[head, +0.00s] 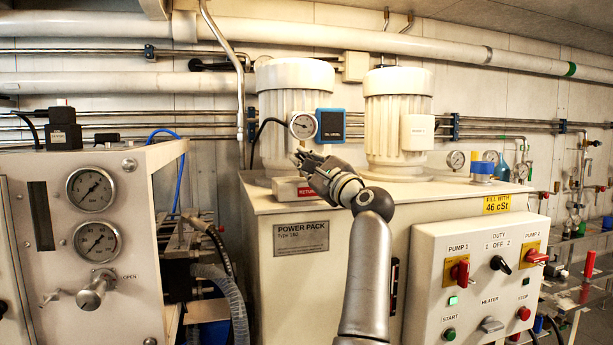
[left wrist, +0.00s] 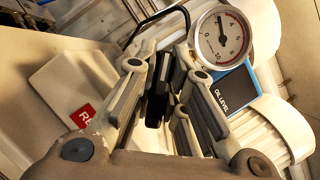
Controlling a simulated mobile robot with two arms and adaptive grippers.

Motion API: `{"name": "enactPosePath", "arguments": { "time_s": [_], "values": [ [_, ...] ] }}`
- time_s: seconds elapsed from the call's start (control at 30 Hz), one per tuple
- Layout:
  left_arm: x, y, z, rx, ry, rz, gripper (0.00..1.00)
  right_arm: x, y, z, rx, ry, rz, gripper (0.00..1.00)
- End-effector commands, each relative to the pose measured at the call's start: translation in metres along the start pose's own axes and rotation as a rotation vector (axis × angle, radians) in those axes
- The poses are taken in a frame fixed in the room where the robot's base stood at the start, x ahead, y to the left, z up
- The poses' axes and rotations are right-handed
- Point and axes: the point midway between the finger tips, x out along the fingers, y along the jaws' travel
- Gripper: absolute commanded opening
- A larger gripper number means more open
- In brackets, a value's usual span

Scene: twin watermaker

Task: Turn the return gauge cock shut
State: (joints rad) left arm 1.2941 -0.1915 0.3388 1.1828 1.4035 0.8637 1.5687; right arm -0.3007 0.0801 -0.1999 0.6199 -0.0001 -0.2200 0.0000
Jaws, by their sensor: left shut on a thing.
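The return gauge (head: 303,125) is a round white dial on top of the power pack; it shows large in the left wrist view (left wrist: 221,38). A white block with a red RETURN label (head: 306,191) sits below it, its label partly seen in the left wrist view (left wrist: 84,115). My left gripper (head: 306,160) is just below the gauge, in front of the block. In the left wrist view its fingers (left wrist: 160,95) are closed around a dark piece where the gauge cock's handle would be. The fingers hide most of the cock, so its angle cannot be told.
A blue OIL LEVEL box (head: 331,125) stands right beside the gauge. Two cream motors (head: 398,120) rise behind. A control box with switches (head: 470,280) is at the right, and a gauge panel (head: 90,250) at the left.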

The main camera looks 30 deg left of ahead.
Motion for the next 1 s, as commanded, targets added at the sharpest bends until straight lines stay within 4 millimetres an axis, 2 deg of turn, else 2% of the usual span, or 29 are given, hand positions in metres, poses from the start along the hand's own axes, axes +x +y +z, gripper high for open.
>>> {"name": "enactPosePath", "arguments": {
  "time_s": [0.17,0.6,1.0],
  "values": [
    [-0.001,0.001,-0.001,-0.153,0.004,0.066,0.00,0.004,0.000,0.000,0.000,0.000,0.000,0.21],
    [-0.001,0.003,-0.001,-0.511,0.003,0.216,0.00,-0.008,0.000,-0.001,0.000,0.000,0.000,0.21],
    [-0.001,0.005,-0.003,-0.691,0.002,0.289,0.00,-0.016,0.000,-0.002,0.000,0.001,0.000,0.21]
  ]
}}
